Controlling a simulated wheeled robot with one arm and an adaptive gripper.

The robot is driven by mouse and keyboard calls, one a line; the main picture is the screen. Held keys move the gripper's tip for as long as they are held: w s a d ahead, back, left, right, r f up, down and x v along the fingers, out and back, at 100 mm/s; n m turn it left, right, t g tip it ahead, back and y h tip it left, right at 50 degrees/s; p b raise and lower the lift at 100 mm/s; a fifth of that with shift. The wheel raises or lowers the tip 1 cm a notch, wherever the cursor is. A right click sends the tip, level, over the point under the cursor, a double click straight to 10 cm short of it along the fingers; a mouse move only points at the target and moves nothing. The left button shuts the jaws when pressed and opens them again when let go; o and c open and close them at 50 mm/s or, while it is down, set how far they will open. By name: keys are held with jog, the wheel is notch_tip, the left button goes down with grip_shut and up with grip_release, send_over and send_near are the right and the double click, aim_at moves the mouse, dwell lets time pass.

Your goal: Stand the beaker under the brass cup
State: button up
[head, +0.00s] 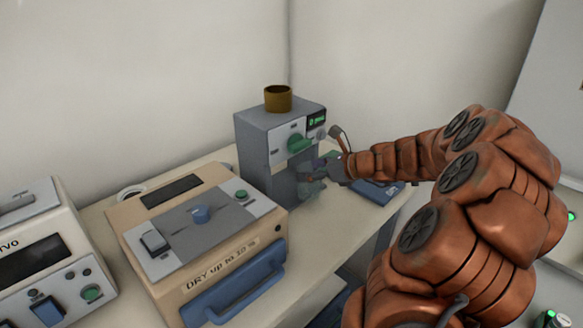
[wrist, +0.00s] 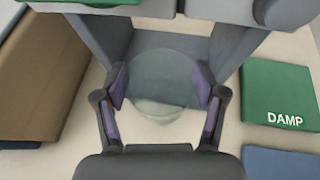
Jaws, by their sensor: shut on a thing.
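The brass cup (head: 278,98) sits upright on top of a grey machine (head: 256,150), open at the top. My gripper (head: 318,172) is at the machine's open front bay, below the green knob. In the wrist view my gripper (wrist: 160,88) has its purple-padded fingers shut on the sides of a clear beaker (wrist: 164,72). The beaker overlaps the grey floor and walls of the bay in that view. I cannot tell whether its base touches the bay floor. In the head view the beaker is small and partly hidden by the gripper.
A beige box with a blue handle, labelled DRY (head: 200,235), stands left of the machine. Another instrument (head: 45,260) is further left. A green block labelled DAMP (wrist: 280,92) lies right of the bay. A blue item (head: 378,190) lies on the bench behind my arm.

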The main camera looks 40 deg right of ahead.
aim_at(300, 166)
jog(key=shift+w+a, duration=0.25)
jog(key=shift+w, duration=0.5)
jog(key=shift+w+a, duration=0.25)
jog(key=shift+w, duration=0.5)
jog(key=x, duration=0.3)
jog(key=shift+w+a+f, duration=0.1)
jog(key=shift+w, duration=0.1)
jog(key=shift+f, duration=0.2)
jog(key=o, duration=1.2)
jog(key=shift+c, duration=0.2)
